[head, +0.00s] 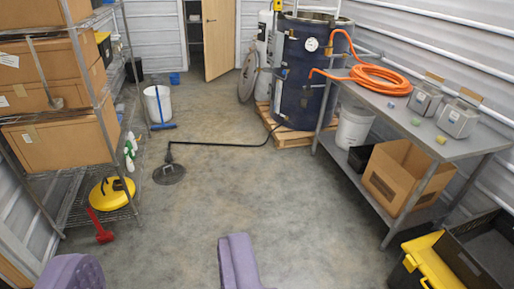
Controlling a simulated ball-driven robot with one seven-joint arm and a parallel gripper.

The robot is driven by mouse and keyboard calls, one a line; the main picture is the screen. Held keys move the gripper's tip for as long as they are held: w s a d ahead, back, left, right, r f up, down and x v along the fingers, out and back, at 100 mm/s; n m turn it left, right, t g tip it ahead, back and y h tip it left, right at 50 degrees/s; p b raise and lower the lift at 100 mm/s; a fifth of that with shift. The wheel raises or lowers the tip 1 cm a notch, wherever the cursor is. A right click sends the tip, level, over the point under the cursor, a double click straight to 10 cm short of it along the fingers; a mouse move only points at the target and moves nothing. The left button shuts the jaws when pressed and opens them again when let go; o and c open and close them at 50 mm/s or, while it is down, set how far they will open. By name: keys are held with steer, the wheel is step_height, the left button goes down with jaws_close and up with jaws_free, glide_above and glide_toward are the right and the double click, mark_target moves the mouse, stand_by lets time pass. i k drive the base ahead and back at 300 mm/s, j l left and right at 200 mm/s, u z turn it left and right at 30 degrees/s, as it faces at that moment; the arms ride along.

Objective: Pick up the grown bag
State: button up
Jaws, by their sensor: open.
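I cannot pick out a grown bag for certain in this view. Two grey block-like items with tan upright flaps, one nearer (459,119) and one farther (425,102), stand on the metal table (385,105) at the right; I cannot tell if either is a bag. My gripper (156,264) shows at the bottom edge as two purple fingers set wide apart. It is open, with only bare floor between the fingers, and is well away from the table.
Shelving (125,105) with cardboard boxes (60,135) lines the left. A dark drum (300,75) stands on a pallet (290,137) at the back. A black hose (225,144) crosses the floor to a round plate (169,174). A yellow-black tote (435,262) sits front right.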

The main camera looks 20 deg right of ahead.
mark_target(456, 122)
steer(key=i+l+z, duration=0.4)
steer(key=i, duration=0.4)
steer(key=i+j+z, duration=0.1)
steer(key=i+z, duration=0.35)
steer(key=i, duration=0.35)
steer(key=i+j+z, duration=0.25)
steer(key=i+z, duration=0.15)
steer(key=i, duration=0.4)
steer(key=i+z, duration=0.15)
steer(key=i, duration=0.35)
steer(key=i+z, duration=0.15)
steer(key=i, duration=0.35)
steer(key=i+j+z, duration=0.15)
steer(key=i, duration=0.3)
steer(key=i+j+z, duration=0.15)
steer(key=i, duration=0.35)
steer(key=i+l, duration=0.1)
steer(key=i, duration=0.65)
